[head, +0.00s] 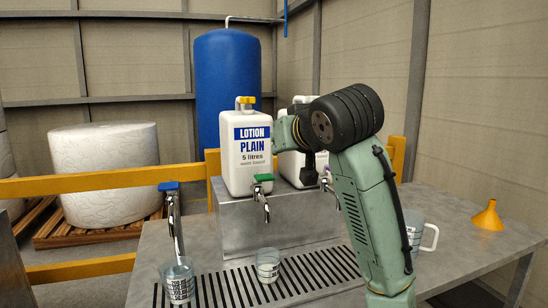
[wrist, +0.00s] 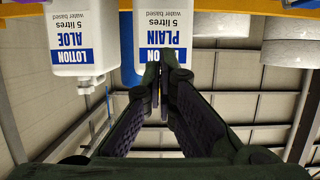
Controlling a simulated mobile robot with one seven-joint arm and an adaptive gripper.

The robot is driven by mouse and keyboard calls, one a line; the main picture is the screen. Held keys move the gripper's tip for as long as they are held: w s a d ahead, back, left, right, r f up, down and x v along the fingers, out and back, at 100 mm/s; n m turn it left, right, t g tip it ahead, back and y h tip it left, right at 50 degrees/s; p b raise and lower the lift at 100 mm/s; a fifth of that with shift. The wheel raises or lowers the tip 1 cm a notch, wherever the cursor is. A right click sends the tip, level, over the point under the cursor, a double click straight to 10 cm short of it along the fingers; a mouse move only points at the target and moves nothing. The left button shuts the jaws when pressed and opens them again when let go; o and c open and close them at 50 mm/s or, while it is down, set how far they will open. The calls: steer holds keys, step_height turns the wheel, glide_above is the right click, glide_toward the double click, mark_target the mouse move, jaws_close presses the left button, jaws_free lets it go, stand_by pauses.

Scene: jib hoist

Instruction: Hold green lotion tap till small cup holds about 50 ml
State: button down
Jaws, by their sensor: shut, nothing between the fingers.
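The green lotion tap (head: 263,178) juts from the foot of the white "Lotion Plain 5 litres" container (head: 247,160), its spout pointing down. The small clear cup (head: 267,265) stands on the slatted grate below that spout, apart from it. I cannot tell any level in the cup. My gripper (wrist: 163,72) is shut and empty, its fingertips in front of the plain container (wrist: 165,25) in the wrist view. In the head view it is beside the container's upper right, above the tap and not touching it. The tap is out of sight in the wrist view.
A "Lotion Aloe" container (wrist: 72,35) stands beside the plain one, mostly behind my arm in the head view. A blue-handled tap (head: 170,187) rises at left over a printed cup (head: 178,281). A handled jug (head: 430,237) and orange funnel (head: 488,218) are at right.

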steer(key=shift+s+d+r, duration=0.2)
steer(key=shift+s+r, duration=0.3)
steer(key=shift+s, duration=0.1)
steer(key=shift+s+d+r, duration=0.15)
steer(key=shift+s+r, duration=0.35)
steer(key=shift+s, duration=0.05)
